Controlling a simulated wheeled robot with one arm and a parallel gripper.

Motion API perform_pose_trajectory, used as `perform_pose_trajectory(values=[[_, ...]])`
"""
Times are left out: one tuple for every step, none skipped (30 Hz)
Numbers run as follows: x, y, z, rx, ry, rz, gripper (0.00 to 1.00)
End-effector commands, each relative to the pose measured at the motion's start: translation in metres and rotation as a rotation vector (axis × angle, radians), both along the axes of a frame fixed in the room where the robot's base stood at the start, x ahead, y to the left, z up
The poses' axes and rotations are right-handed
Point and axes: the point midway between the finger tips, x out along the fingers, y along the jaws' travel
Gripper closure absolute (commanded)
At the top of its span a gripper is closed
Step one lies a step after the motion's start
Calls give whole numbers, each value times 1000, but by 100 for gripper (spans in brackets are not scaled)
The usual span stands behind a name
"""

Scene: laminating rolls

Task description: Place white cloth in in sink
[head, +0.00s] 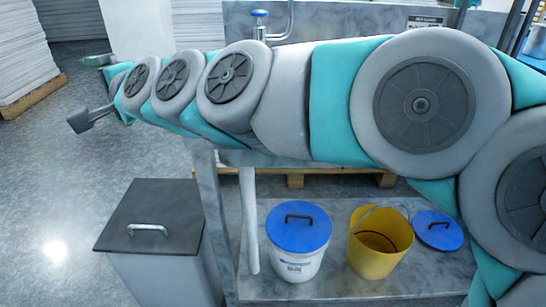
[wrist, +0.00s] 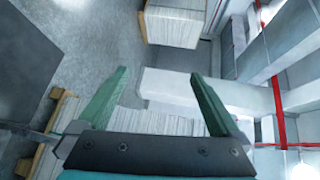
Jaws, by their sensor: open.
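My gripper (head: 98,60) is at the far left end of my outstretched arm in the head view, well away from the counter. In the wrist view its two green fingers (wrist: 160,73) stand wide apart with nothing between them. I see no white cloth in either view. A grey marbled counter (head: 330,22) with a blue-topped tap (head: 259,14) stands behind my arm. My arm covers much of it, and I cannot make out the sink basin.
A grey lidded bin (head: 160,250) stands at lower left. On the low shelf (head: 340,285) are a white bucket with a blue lid (head: 297,245), a yellow bucket (head: 378,250) and a loose blue lid (head: 438,230). Paper stacks (head: 25,50) stand at far left; open floor (head: 80,150) lies between.

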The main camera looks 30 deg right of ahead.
Motion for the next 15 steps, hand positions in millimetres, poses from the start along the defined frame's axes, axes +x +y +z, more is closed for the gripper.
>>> perform_pose_trajectory(values=[[-15,8,-28,-125,40,65,0],[-25,12,-47,-205,68,110,0],[-40,15,-71,-309,107,170,0],[-51,15,-90,-384,136,216,0],[-64,14,-109,-459,170,263,0],[-82,10,-135,-555,219,325,0],[-97,5,-154,-623,258,373,0],[-112,-1,-173,-691,298,420,0],[-133,-12,-197,-777,357,486,0],[-151,-21,-214,-834,404,537,0],[-168,-31,-230,-889,453,588,0],[-192,-45,-249,-954,519,653,0],[-209,-56,-261,-997,566,702,0],[-228,-67,-272,-1034,616,751,0],[-251,-82,-283,-1073,682,812,0]])
